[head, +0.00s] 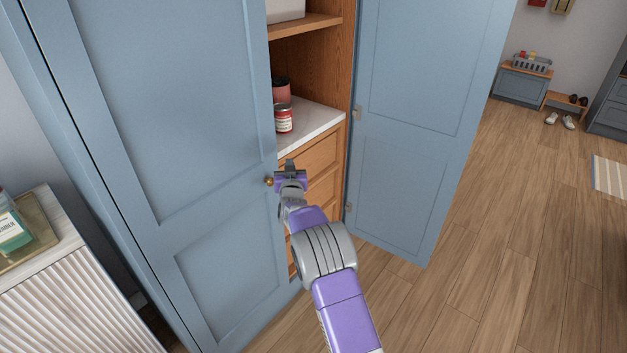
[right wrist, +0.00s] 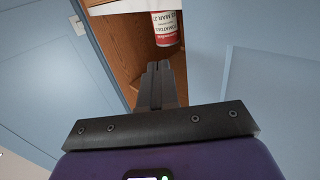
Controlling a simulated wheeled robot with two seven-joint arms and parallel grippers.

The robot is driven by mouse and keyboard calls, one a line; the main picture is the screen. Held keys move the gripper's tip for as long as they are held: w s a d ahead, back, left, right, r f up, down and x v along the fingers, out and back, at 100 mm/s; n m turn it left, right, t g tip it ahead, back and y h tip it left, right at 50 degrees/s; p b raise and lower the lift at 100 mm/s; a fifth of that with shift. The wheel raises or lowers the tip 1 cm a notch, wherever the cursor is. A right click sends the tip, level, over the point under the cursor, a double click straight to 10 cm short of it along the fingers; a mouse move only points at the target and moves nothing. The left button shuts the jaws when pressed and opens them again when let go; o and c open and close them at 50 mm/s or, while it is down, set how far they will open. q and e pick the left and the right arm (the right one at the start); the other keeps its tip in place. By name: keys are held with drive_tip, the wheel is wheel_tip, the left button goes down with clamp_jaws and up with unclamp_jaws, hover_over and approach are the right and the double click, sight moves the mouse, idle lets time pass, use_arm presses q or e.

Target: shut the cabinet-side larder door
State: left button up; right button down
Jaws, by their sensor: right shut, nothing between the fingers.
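The cabinet-side larder door (head: 195,120) is the left blue panelled door, beside the fluted cabinet in the head view. It stands across the larder's left part; I cannot tell whether a small gap is left. Its brass knob (head: 269,181) is at its right edge. My right gripper (head: 290,168) is shut and empty, just right of the knob, by the door's free edge; contact is unclear. In the right wrist view, the shut fingers (right wrist: 158,70) point toward the larder opening, and a blue surface (right wrist: 265,85) fills the right side. My left gripper is not in view.
The other larder door (head: 420,100) stands wide open on the right. Between the doors show a marble shelf (head: 318,117) with a red-labelled can (head: 284,119), and wooden drawers. The fluted cabinet (head: 75,305) stands at left.

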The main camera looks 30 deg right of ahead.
drive_tip(key=s+d+p, duration=0.1)
drive_tip(key=s+d, duration=0.2)
drive_tip(key=s, duration=0.5)
drive_tip(key=s+a+f+g+y+p, duration=0.1)
drive_tip(key=s+a+f+g+y, duration=0.15)
drive_tip(key=s+a+f, duration=0.5)
drive_tip(key=s+a+f+n+g+y+p, duration=0.1)
drive_tip(key=s+a+f+g+y, duration=0.2)
drive_tip(key=f, duration=0.7)
drive_tip(key=s+a+f+g+y+p, duration=0.1)
drive_tip(key=s+a+f+g+p, duration=0.2)
drive_tip(key=a+f, duration=0.45)
drive_tip(key=s+a+f+g+y, duration=0.1)
drive_tip(key=s+a+g, duration=0.1)
drive_tip(key=s+a, duration=0.3)
drive_tip(key=s+a+f+n+g+y+p, duration=0.1)
drive_tip(key=s+a, duration=0.3)
drive_tip(key=s, duration=0.7)
drive_tip(key=s+a+f+g+y, duration=0.3)
drive_tip(key=s+a+g, duration=0.1)
drive_tip(key=s, duration=0.4)
drive_tip(key=shift+s+a+n, duration=0.4)
drive_tip(key=shift+a, duration=0.4)
drive_tip(key=shift+y, duration=0.25)
